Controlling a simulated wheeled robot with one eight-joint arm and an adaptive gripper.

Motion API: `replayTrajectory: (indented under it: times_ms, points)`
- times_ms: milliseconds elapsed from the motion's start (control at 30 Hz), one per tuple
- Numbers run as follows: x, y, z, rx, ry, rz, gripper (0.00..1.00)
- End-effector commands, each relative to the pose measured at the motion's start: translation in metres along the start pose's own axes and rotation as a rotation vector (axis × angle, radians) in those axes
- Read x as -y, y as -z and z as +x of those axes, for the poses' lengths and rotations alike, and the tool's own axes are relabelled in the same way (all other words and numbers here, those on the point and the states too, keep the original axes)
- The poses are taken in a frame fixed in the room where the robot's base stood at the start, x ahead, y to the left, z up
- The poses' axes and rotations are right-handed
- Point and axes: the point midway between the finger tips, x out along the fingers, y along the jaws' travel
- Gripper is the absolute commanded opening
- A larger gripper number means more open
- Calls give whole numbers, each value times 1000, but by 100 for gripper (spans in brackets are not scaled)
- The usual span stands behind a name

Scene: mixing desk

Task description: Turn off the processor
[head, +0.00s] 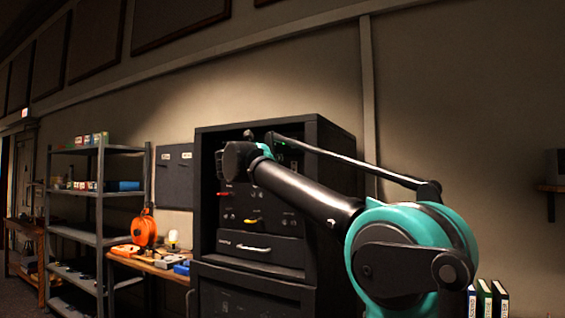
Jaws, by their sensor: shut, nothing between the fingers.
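A tall black rack cabinet (202,225) stands against the wall at the centre of the head view. Its front holds dark equipment panels. One panel carries a red handle-like control (224,194), and a lower one has a yellow-orange control (252,221). I cannot tell which unit is the processor. A small green light (292,143) shows near the rack's top. My arm reaches across the rack from the right. My gripper (222,165) is shut and empty in front of the upper panels. My wrist and arm hide part of them, and I cannot tell whether the gripper touches anything.
A drawer with a pale handle (253,248) sits below the panels. Left stand a workbench (150,266) with an orange reel (144,230) and a grey shelf unit (101,200). Binders (484,300) stand at lower right.

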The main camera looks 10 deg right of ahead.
Motion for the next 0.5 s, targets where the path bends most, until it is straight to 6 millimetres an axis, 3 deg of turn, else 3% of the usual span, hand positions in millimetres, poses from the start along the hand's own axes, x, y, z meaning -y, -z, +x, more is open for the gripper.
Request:
replayTrajectory:
  times_ms: [200, 500]
  points:
    - [0, -6, -23, 0, 0, -1, 0]
    - [0, -7, -26, 0, 1, -1, 0]
